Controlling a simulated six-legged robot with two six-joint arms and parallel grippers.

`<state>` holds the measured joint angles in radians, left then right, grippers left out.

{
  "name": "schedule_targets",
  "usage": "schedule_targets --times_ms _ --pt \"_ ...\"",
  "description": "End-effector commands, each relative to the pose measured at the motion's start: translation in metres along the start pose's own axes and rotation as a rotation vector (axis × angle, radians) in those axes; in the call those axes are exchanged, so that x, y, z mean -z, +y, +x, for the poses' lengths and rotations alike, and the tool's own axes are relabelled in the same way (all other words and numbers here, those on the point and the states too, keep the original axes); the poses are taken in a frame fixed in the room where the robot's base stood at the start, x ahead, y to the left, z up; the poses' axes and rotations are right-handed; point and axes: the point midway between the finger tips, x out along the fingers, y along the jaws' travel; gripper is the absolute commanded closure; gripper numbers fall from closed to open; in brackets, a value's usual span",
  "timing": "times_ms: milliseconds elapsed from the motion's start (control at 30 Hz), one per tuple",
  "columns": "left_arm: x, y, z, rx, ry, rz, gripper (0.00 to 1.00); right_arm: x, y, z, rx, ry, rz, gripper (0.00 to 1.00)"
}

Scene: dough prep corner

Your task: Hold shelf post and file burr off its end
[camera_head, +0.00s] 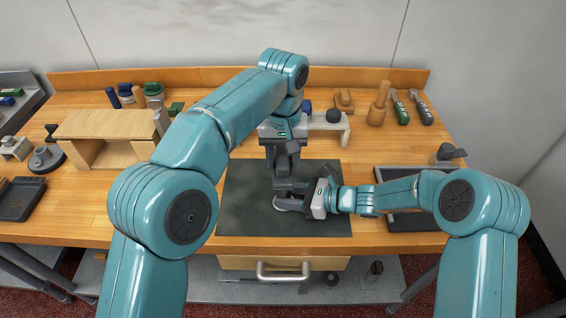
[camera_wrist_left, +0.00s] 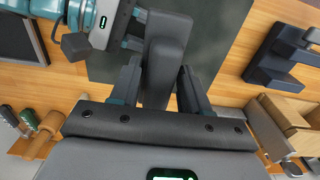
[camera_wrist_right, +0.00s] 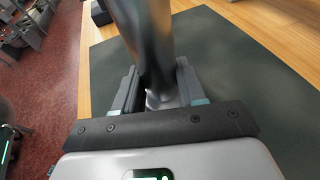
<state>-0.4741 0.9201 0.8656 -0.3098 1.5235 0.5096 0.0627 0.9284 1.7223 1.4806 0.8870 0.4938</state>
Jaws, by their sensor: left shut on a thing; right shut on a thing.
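My left gripper (camera_head: 284,180) points down over the dark mat (camera_head: 245,208) and is shut on a dark grey blocky piece (camera_wrist_left: 166,65). My right gripper (camera_head: 303,198) comes in from the right, low over the mat and close to the left one. It is shut on a smooth, dark, rounded piece (camera_wrist_right: 147,45) that runs upward in the right wrist view. A pale round edge shows just below the jaws in the head view. I cannot tell which piece is the post and which is the file, nor whether they touch; the burr is not visible.
A wooden shelf box (camera_head: 106,127) stands at the left. A dark tray (camera_head: 412,222) lies at the right of the mat. A wooden mallet (camera_head: 379,104) and green-handled tools (camera_head: 401,112) are at the back right. The mat's left part is clear.

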Motion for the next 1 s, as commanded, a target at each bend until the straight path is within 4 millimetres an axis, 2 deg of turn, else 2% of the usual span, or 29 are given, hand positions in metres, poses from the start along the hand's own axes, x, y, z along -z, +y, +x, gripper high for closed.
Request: schedule_targets --times_ms 367,700,1000 --pt "0.003 0.000 -0.001 -0.001 0.001 0.001 1.00 0.001 0.000 0.000 -0.001 0.001 0.001 0.96" --pt "-0.026 -0.001 0.001 0.000 0.000 0.002 1.00 0.001 0.000 0.000 0.000 0.001 0.001 0.96" --pt "-0.032 0.000 0.002 -0.001 0.001 0.000 1.00 0.001 0.000 0.000 -0.001 0.001 0.001 0.96"
